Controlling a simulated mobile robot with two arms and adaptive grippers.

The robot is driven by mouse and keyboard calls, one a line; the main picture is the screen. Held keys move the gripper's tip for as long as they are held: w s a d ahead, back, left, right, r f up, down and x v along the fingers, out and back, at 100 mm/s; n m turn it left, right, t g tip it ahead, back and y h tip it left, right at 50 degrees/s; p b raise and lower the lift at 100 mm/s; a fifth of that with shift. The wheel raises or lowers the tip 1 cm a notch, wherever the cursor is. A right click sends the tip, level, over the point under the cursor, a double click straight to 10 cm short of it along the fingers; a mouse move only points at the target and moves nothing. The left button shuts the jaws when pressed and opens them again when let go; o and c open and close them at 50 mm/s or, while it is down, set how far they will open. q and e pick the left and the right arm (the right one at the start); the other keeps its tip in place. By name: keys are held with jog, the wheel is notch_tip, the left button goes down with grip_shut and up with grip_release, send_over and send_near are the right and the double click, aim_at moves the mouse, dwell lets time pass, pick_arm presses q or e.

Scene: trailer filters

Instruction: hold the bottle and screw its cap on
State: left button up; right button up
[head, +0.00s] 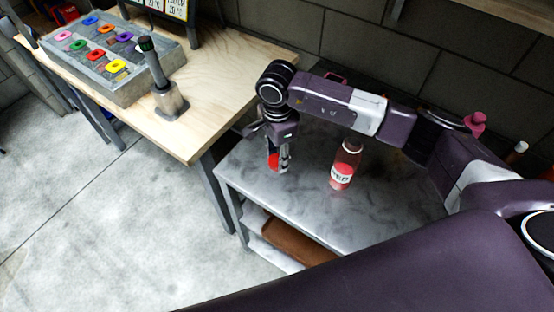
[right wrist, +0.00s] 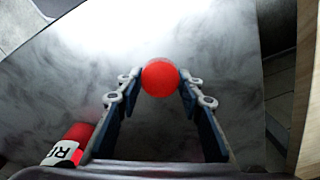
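The bottle (head: 342,176) stands upright on the grey metal table, clear at the top with red contents and a white label. No cap shows on it. Part of it, with its label, also shows at the lower left of the right wrist view (right wrist: 62,153). The round red cap (right wrist: 160,77) sits between the fingertips of my right gripper (right wrist: 161,79), which touch it on both sides. In the head view the right gripper (head: 279,162) points down with the red cap (head: 272,161), left of the bottle and close above the tabletop. My left gripper is not in view.
The grey table (head: 310,208) is mostly clear around the bottle. A wooden workbench (head: 215,85) adjoins at the left, with a tray (head: 140,75) of several coloured pieces and a post-like tool (head: 160,85). A block wall (head: 340,35) stands behind.

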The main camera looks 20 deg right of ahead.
dwell(0.3)
pick_arm(q)
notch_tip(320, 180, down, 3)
jog(key=b, duration=0.3)
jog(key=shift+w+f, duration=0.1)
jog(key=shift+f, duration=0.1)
pick_arm(e)
notch_tip(320, 180, up, 20)
jog(key=shift+r, duration=0.1)
jog(key=s+d+f+n, duration=0.1)
jog(key=s+f+n, duration=0.1)
jog(key=s+n, duration=0.2)
jog(key=s+d+f+n, duration=0.1)
jog(key=s+f+n, duration=0.2)
jog(key=s+n, duration=0.2)
jog(key=s+d+f+n, duration=0.2)
jog(key=s+n, duration=0.3)
jog(key=n, duration=0.1)
jog(key=shift+f+n, duration=0.15)
jog(key=shift+n, duration=0.25)
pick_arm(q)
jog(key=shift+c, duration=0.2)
